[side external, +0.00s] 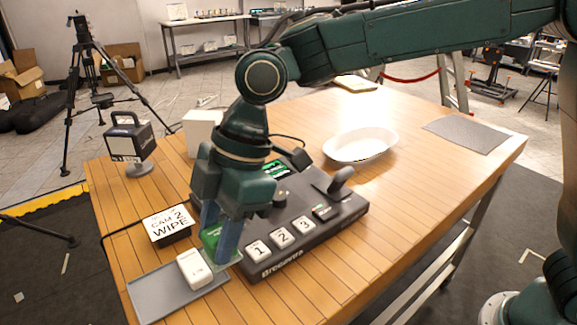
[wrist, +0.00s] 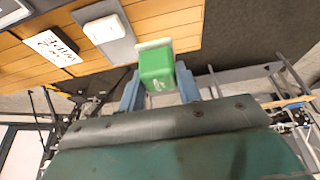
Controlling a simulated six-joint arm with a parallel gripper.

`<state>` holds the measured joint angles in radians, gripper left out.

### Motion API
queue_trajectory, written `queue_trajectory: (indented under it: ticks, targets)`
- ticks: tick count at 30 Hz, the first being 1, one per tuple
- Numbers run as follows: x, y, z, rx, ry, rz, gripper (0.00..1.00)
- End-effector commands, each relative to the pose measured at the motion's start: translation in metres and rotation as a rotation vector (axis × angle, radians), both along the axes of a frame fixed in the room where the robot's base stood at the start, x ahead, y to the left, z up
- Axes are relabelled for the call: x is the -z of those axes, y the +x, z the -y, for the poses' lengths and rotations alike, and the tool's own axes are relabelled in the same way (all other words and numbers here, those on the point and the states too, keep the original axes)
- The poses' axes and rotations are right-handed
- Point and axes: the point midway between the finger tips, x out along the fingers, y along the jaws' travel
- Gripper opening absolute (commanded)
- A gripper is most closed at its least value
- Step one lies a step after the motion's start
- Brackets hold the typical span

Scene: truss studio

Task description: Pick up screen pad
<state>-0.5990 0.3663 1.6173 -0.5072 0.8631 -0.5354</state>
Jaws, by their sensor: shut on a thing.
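A green block with a white layer along one edge, apparently the screen pad (wrist: 157,70), is between the two blue fingers of my gripper (wrist: 160,92). In the side view the green pad (side external: 211,237) shows partly between the fingers of my gripper (side external: 218,238), beside the grey tray and the front left corner of the console. The fingers are shut on it. The fingers hide part of it, and I cannot tell whether its underside touches the table.
A white block (side external: 194,270) lies on a grey tray (side external: 152,298) close by. A "CAM 2 WIPE" sign (side external: 168,225) stands behind the tray. A dark console (side external: 300,262) with numbered buttons and a lever is at the right. A white oval dish (side external: 360,146) stands farther back.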

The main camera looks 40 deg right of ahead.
Motion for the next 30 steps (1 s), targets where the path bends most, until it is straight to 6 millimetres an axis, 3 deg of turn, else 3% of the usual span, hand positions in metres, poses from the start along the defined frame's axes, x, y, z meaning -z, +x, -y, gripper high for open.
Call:
queue_trajectory:
  ticks: [3,12,30]
  targets:
    - [-0.024,0.001,0.0,0.002,0.003,0.004,0.12]
    - [-0.052,0.0,0.0,0.0,0.002,0.001,0.12]
    - [-0.056,0.0,0.0,0.001,0.0,0.0,0.12]
